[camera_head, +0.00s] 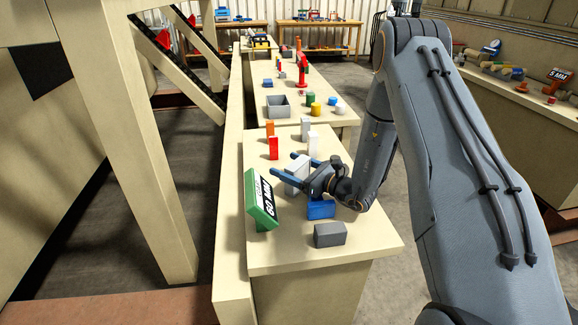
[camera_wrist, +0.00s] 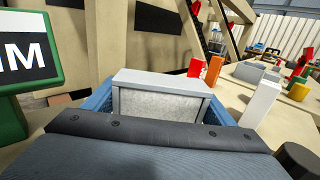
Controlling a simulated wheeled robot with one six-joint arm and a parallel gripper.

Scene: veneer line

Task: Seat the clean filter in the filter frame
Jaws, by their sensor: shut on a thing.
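A light grey block with a paler, rough face, which looks like the clean filter (camera_wrist: 160,103), sits between the blue fingers of my gripper in the wrist view. It also shows in the head view (camera_head: 297,174). My gripper (camera_head: 287,166) is shut on it, over the near bench. The block looks upright; its underside is hidden, so I cannot tell whether it touches the bench. I cannot pick out the filter frame for certain in either view.
A green "MM" sign (camera_head: 262,203) stands close left of my gripper. A blue box (camera_head: 320,209) and a grey box (camera_head: 330,235) are on the near side. White (camera_head: 313,144), red (camera_head: 273,148) and orange blocks stand beyond. The bench's front left corner is bare.

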